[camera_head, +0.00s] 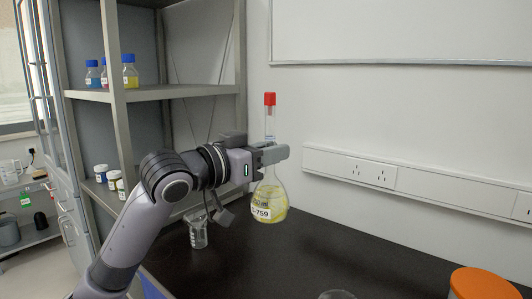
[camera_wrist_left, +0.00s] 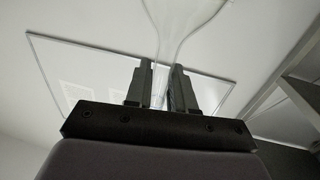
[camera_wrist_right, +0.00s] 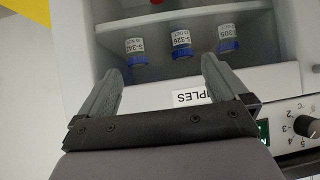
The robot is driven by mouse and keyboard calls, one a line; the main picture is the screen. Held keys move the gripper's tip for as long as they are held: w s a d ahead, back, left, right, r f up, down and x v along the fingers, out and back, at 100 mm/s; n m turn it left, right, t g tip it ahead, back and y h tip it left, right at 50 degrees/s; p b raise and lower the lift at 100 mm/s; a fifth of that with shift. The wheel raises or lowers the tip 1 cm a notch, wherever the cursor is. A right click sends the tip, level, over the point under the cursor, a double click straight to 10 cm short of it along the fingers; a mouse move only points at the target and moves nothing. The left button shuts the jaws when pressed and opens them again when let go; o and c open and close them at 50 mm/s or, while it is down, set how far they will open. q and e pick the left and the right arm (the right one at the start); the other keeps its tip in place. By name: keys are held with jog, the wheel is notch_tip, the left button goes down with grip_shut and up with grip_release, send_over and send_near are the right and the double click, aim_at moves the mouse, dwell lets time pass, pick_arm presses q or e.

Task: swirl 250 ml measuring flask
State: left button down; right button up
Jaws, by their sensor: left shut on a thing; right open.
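The measuring flask (camera_head: 270,202) has a red cap, a long clear neck and a round body with yellow liquid and a white label. It is upright and held above the dark bench. My left gripper (camera_head: 272,154) is shut on its neck. In the left wrist view, the flask's clear glass (camera_wrist_left: 182,25) shows beyond the left gripper's fingers (camera_wrist_left: 160,85). My right gripper (camera_wrist_right: 163,85) is open and empty in the right wrist view. It faces a white unit with several blue-capped vials (camera_wrist_right: 183,52). My right arm does not show in the head view.
A glass beaker (camera_head: 197,230) stands on the dark bench (camera_head: 330,262) behind my left arm. An orange-topped object (camera_head: 484,284) is at the front right. A grey shelf (camera_head: 180,91) with several bottles stands at left. Wall sockets (camera_head: 370,172) are at right.

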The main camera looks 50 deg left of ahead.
pick_arm(q)
jog(key=w, duration=0.2)
jog(key=shift+w+d+r, duration=0.15)
jog(key=shift+w+d, duration=0.1)
jog(key=shift+w, duration=0.05)
jog(key=s+a+b, duration=0.1)
jog(key=b, duration=0.1)
jog(key=s+a+b, duration=0.1)
jog(key=b, duration=0.1)
jog(key=shift+s+a+f+b, duration=0.2)
jog(key=shift+s+a+b, duration=0.1)
jog(key=shift+s+a, duration=0.1)
jog(key=d, duration=0.1)
jog(key=p, duration=0.1)
jog(key=d, duration=0.1)
jog(key=shift+w+d+r, duration=0.3)
jog(key=shift+r, duration=0.05)
jog(key=shift+w+f+p, duration=0.15)
jog(key=shift+w+p, duration=0.2)
jog(key=shift+w, duration=0.9)
jog(key=shift+w+a, duration=0.35)
jog(key=shift+a, duration=0.15)
pick_arm(e)
jog(key=shift+w+a+f, duration=0.1)
jog(key=shift+w+f, duration=0.05)
jog(key=shift+f, duration=0.35)
jog(key=shift+w+a+f, duration=0.1)
jog(key=shift+f, duration=0.35)
